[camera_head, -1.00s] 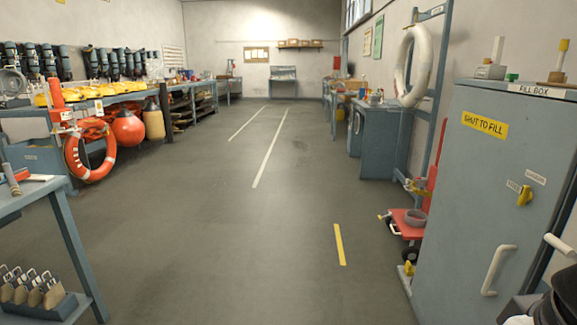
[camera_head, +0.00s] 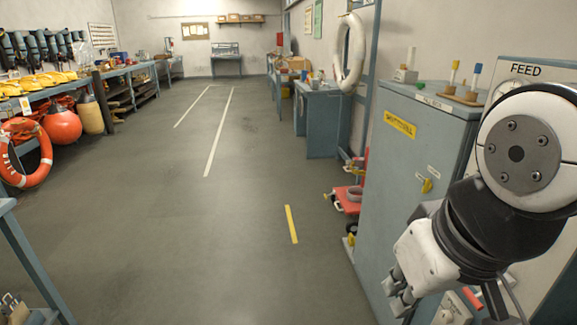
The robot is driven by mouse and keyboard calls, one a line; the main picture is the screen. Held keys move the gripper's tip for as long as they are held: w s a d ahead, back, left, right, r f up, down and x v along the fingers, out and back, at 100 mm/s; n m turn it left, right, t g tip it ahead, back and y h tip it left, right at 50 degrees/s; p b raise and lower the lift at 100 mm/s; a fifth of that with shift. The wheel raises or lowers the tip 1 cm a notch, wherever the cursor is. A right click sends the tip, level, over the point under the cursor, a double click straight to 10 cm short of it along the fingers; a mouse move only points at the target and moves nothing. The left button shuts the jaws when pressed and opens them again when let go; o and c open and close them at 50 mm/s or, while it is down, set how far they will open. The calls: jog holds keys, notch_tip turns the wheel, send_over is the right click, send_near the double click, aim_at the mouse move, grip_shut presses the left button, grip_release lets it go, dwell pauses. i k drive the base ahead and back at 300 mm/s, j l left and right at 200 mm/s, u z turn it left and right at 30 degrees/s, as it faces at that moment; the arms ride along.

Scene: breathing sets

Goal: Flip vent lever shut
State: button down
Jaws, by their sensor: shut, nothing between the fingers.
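My gripper (camera_head: 402,301) hangs at the lower right, fingers pointing down, shut and empty. It is in front of the grey fill box cabinet (camera_head: 385,200) and beside the pale panel marked FEED (camera_head: 513,73). A red bar-like part (camera_head: 472,298) shows low on that panel, just right of my gripper. I cannot tell whether it is the vent lever, as no vent label can be read. My arm hides much of the panel. A yellow turn knob (camera_head: 427,186) sits on the cabinet door.
Small stands with white, yellow and blue-tipped posts (camera_head: 473,82) are on top of the cabinet. A red trolley (camera_head: 347,200) stands left of it. The grey floor (camera_head: 210,240) is open to the left. A blue table (camera_head: 25,260) is at the left edge.

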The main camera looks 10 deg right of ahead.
aim_at(474, 298)
jog(key=k+j+z, duration=0.1)
jog(key=z, duration=0.3)
jog(key=k+j+z, duration=0.1)
jog(key=z, duration=0.25)
jog(key=k+j+z, duration=0.1)
jog(key=z, duration=0.3)
